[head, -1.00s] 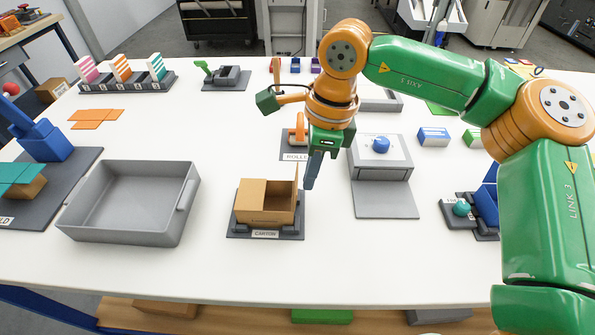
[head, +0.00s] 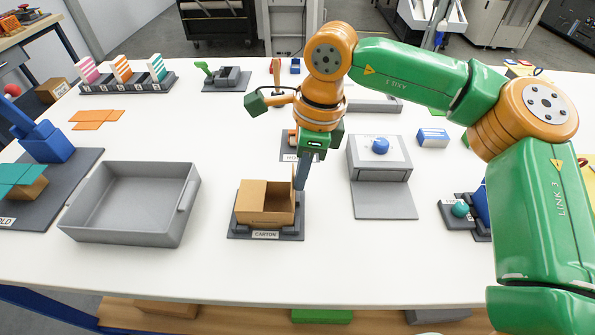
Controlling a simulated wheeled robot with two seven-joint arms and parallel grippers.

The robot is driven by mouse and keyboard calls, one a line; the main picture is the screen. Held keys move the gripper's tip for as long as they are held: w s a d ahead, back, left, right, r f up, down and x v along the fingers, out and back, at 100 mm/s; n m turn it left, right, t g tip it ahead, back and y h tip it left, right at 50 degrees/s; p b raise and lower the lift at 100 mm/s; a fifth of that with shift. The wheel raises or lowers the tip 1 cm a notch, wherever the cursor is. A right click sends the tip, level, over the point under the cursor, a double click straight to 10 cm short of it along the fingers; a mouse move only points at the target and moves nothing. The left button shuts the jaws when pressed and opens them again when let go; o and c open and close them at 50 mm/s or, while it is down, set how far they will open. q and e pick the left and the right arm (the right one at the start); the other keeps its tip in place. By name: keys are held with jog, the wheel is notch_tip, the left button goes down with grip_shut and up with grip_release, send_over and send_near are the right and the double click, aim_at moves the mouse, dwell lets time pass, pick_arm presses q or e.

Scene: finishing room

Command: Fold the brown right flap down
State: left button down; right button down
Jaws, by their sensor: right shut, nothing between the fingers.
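The brown carton (head: 265,217) sits on a dark base labelled CARTON at the table's front middle. Its left part is covered by a folded-down flap (head: 251,194), and its right part is open from above. The brown right flap (head: 294,181) stands roughly upright at the right edge, partly hidden by my finger. My right gripper (head: 301,180) is shut and empty, pointing down at the outer side of this flap. It looks to be against the flap, though exact contact cannot be told. My left gripper is not in view.
A grey open tray (head: 125,231) stands left of the carton. A grey device with a blue knob (head: 381,145) stands to the right. A roller stand, partly hidden by my right gripper, is behind. The table in front of the carton is clear.

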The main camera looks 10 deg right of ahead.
jog(key=shift+a, duration=0.2)
dwell(0.4)
jog(key=shift+w+a+f, duration=0.15)
jog(key=shift+a, duration=0.3)
jog(key=shift+f, duration=0.1)
jog(key=shift+w+a+f, duration=0.15)
jog(key=shift+a+f, duration=0.05)
jog(key=shift+a, duration=0.3)
jog(key=shift+f, duration=0.1)
dwell(0.3)
jog(key=shift+w+a+f, duration=0.15)
jog(key=shift+a+f, duration=0.15)
jog(key=shift+a, duration=0.15)
jog(key=shift+f+b, duration=0.1)
jog(key=shift+b, duration=0.2)
